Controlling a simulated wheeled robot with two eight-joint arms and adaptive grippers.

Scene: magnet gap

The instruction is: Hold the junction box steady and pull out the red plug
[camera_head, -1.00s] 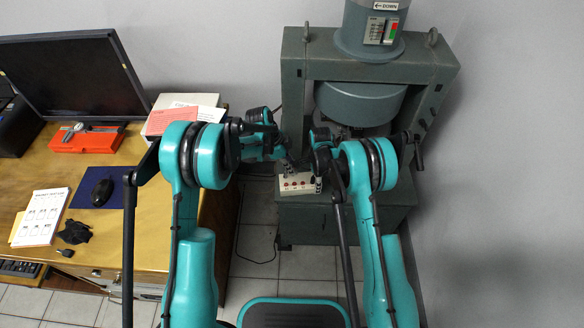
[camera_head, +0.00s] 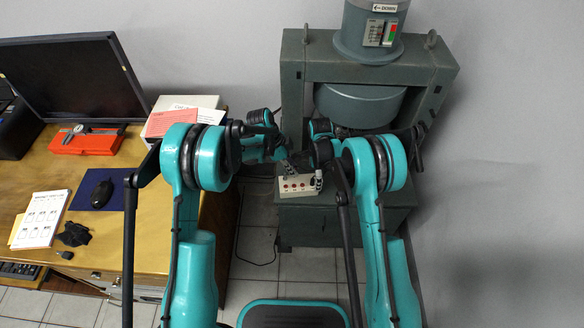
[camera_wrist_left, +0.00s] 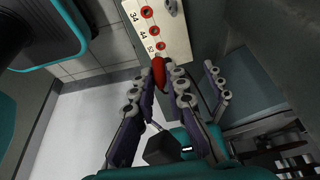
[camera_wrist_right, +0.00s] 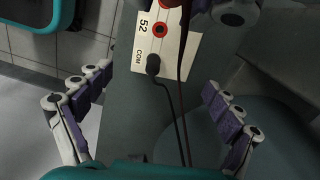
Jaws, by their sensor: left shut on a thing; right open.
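The cream junction box (camera_head: 297,189) sits on the front ledge of the grey machine. Its red-ringed sockets marked 34, 44 and 52 look empty in the left wrist view. My left gripper (camera_wrist_left: 160,80) is shut on the red plug (camera_wrist_left: 158,68), which shows just off the box face near socket 52. My right gripper (camera_wrist_right: 155,78) is open, its fingers spread to either side of the box's COM end, with nothing between them. A black plug (camera_wrist_right: 153,64) sits in the COM socket. In the head view the plug is hidden by the arms.
The grey machine (camera_head: 300,75) rises behind the box. A wooden desk (camera_head: 130,235) at the left carries a monitor (camera_head: 75,78), a mouse (camera_head: 102,193) and papers. Thin dark cables (camera_wrist_right: 180,115) hang from the plugs. Tiled floor is open in front.

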